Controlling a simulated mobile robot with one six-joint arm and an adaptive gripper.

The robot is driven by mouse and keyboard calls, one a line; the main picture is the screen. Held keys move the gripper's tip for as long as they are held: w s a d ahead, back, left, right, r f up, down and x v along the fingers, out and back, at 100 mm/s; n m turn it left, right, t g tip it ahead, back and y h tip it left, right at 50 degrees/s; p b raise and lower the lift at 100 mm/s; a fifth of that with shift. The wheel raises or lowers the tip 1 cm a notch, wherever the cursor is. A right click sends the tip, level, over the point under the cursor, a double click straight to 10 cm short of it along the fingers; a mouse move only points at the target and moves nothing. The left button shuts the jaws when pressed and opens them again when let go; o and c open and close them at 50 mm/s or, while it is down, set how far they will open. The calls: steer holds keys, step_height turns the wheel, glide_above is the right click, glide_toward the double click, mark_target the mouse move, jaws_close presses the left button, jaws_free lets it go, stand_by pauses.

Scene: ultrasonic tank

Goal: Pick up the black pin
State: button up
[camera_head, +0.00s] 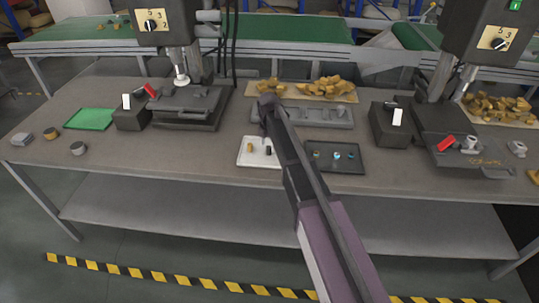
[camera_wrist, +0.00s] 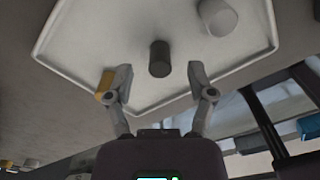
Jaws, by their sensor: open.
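The black pin (camera_wrist: 159,58) stands on the white tray (camera_wrist: 80,76) in the wrist view. It is just beyond and between my fingertips, apart from both. My gripper (camera_wrist: 160,82) is open and empty above the tray's near edge. A white pin (camera_wrist: 217,18) stands on the same tray to the right of the black one. A brass-coloured piece (camera_wrist: 104,85) is partly hidden behind my left finger. In the head view, the white tray (camera_head: 243,158) holds the black pin (camera_head: 268,151), and my gripper (camera_head: 268,107) is above it.
A dark tray (camera_head: 345,168) with several small parts lies right of the white tray. A grey rack (camera_head: 310,118) and brass pieces (camera_head: 325,88) lie behind. Machines stand left (camera_head: 190,108) and right (camera_head: 470,155). A green tray (camera_head: 92,119) lies left; the table front is mostly clear.

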steer(key=shift+f+b, duration=0.6)
steer(key=shift+f, duration=0.3)
jaws_close()
